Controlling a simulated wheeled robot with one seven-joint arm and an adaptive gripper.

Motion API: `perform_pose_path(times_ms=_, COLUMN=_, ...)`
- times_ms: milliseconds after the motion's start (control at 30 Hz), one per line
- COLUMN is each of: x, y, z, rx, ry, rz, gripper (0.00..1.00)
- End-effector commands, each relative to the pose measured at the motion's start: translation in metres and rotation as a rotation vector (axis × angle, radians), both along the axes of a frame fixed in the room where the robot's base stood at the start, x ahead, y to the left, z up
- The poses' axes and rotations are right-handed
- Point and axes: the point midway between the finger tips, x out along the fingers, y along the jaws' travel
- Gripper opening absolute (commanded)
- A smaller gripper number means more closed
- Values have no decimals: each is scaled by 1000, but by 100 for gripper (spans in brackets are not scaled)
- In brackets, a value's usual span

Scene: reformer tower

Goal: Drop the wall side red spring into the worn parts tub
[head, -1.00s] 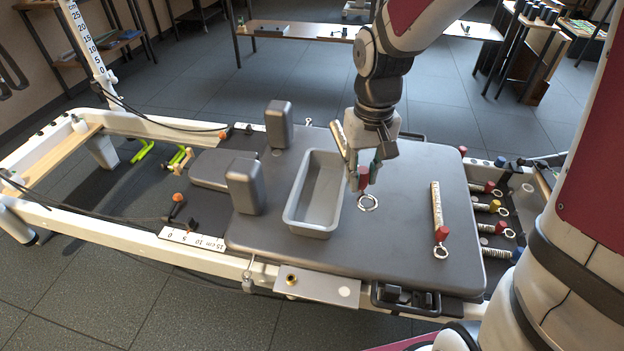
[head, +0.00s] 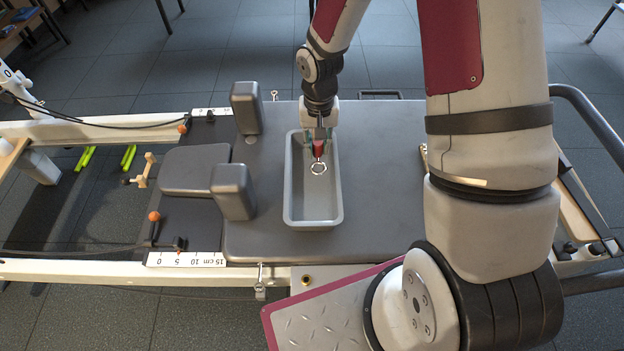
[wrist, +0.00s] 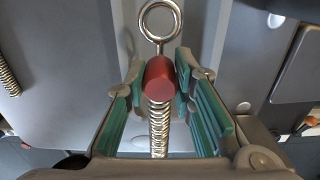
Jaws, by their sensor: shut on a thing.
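A red-capped spring (head: 318,148) with a metal ring hangs at my gripper (head: 318,136), which is shut on it by the red cap. In the wrist view the red cap (wrist: 158,80) sits between the green finger pads (wrist: 160,92), with the ring beyond it and the coil running back toward the palm. The grey tub (head: 290,200) stands on the dark carriage. In the head view the spring and fingertips appear over the tub's opening. The spring's height above the tub floor is hard to tell.
Two upright grey shoulder blocks (head: 232,190) stand left of the tub, with a flat grey headrest (head: 195,168) beyond. Another coil (wrist: 8,75) shows at the left edge of the wrist view. The carriage (head: 380,160) right of the tub is partly hidden by my arm.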

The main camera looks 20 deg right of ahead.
Motion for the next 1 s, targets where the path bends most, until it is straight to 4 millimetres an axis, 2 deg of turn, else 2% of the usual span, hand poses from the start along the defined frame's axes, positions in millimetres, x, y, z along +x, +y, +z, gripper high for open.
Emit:
perform_pose_path(times_ms=500, x=0, y=0, z=-52, rx=0, ry=0, rz=2, gripper=0)
perform_pose_path(times_ms=867, x=0, y=0, z=-55, rx=0, ry=0, rz=2, gripper=0)
perform_pose_path(times_ms=900, x=0, y=0, z=-55, rx=0, ry=-1, rz=2, gripper=32)
perform_pose_path(times_ms=967, x=0, y=0, z=-55, rx=0, ry=0, rz=2, gripper=46)
perform_pose_path(times_ms=1000, x=0, y=0, z=-55, rx=0, ry=0, rz=2, gripper=47)
